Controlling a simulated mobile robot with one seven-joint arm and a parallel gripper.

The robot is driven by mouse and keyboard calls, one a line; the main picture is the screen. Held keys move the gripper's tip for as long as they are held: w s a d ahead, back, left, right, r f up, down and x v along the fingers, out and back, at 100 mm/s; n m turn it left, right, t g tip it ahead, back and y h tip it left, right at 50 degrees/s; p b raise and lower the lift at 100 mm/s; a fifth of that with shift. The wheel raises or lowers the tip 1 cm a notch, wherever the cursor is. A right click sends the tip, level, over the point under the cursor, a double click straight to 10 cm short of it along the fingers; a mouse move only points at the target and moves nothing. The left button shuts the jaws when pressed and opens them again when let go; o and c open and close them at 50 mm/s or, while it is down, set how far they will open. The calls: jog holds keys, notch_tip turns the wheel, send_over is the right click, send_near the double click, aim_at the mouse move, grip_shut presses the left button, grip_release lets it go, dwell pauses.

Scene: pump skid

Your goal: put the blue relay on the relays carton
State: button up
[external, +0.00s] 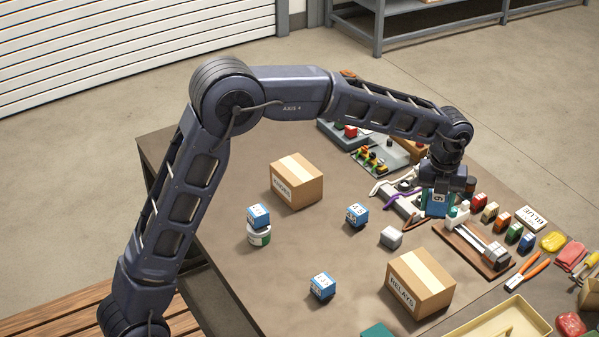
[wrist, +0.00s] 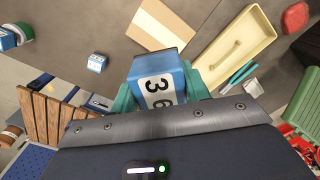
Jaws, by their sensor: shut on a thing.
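My gripper (external: 437,190) is shut on a blue relay (external: 437,205) with a white numbered label, held in the air at the right of the table. In the wrist view the relay (wrist: 157,75) sits between my teal fingertips (wrist: 160,93), its label showing large black digits. The relays carton (external: 421,283), a closed brown box with a pale tape strip and the word RELAYS, stands at the table's front right. In the external view it is nearer the camera than my gripper.
Other blue blocks stand on the table (external: 357,215), at the front (external: 322,286) and on a white-green can (external: 258,216). Another carton (external: 296,181) stands at the back left. A grey block (external: 391,237) is behind the relays carton; a cream tray (external: 500,322) is to its right.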

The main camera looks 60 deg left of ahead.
jog(key=shift+s+d+f, duration=0.1)
jog(key=shift+d+f, duration=0.1)
jog(key=shift+f, duration=0.1)
notch_tip(320, 180, down, 19)
jog(key=shift+f, duration=0.15)
dwell(0.3)
jog(key=shift+f, duration=0.15)
jog(key=o, duration=1.1)
jog(key=shift+c, duration=0.2)
